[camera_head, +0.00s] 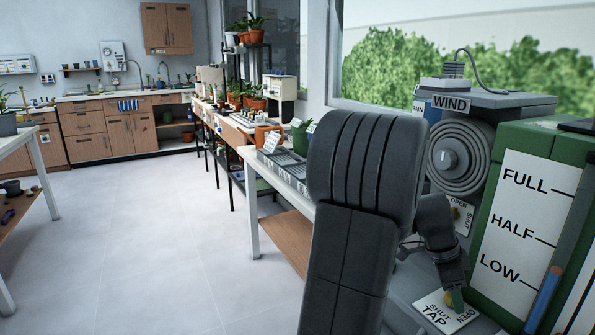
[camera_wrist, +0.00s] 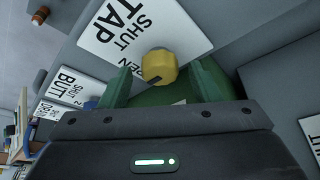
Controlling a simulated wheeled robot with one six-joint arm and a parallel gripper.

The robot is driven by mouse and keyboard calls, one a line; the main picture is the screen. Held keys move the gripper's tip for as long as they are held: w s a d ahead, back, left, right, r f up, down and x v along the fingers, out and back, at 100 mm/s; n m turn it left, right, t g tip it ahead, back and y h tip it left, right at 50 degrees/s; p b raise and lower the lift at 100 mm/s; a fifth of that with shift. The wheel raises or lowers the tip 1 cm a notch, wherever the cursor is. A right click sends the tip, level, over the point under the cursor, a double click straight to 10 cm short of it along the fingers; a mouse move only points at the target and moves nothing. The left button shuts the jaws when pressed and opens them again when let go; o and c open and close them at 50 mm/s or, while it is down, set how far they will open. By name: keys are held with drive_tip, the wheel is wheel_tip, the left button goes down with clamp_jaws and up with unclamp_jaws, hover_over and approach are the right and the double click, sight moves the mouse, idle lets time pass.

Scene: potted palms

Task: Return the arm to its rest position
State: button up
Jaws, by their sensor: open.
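My arm rises through the middle of the head view and bends down to the right. My gripper (camera_head: 453,284) hangs low over the panel marked TAP (camera_head: 446,312). In the wrist view its two green fingers (camera_wrist: 162,80) stand apart, one on each side of a yellow knob (camera_wrist: 158,64). The knob sits by the SHUT/OPEN label of the TAP plate (camera_wrist: 135,25). I cannot tell whether either finger touches it. In the head view my gripper hides most of the knob.
Close on the right stands a green tank (camera_head: 488,205) marked FULL, HALF and LOW. Behind my arm is a grey coiled unit (camera_head: 465,155) under a WIND sign (camera_head: 451,104). A bench with potted plants runs back on the left of my arm. The floor (camera_head: 150,240) is clear.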

drive_tip(key=n+t+p, duration=0.1)
drive_tip(key=n, duration=0.1)
drive_tip(key=n+p, duration=0.1)
drive_tip(key=n, duration=0.1)
drive_tip(key=shift+s+r+n+t, duration=0.2)
drive_tip(key=shift+n+t, duration=0.1)
drive_tip(key=shift+t, duration=0.1)
drive_tip(key=n+t+p, duration=0.1)
drive_tip(key=n+p, duration=0.1)
drive_tip(key=n+y+p, duration=0.1)
drive_tip(key=n+p, duration=0.2)
drive_tip(key=shift+s+n+t+p, duration=0.1)
drive_tip(key=shift+n+t+p, duration=0.2)
drive_tip(key=shift+t+p, duration=0.1)
drive_tip(key=shift+d+f+n+t+y+p, duration=0.15)
drive_tip(key=shift+n+t+y+p, duration=0.25)
drive_tip(key=shift+n, duration=1)
drive_tip(key=shift+n+t+y+b, duration=0.3)
drive_tip(key=shift+n+y+b, duration=0.25)
drive_tip(key=shift+n, duration=0.95)
drive_tip(key=shift+s+n, duration=0.1)
drive_tip(key=shift+n, duration=0.2)
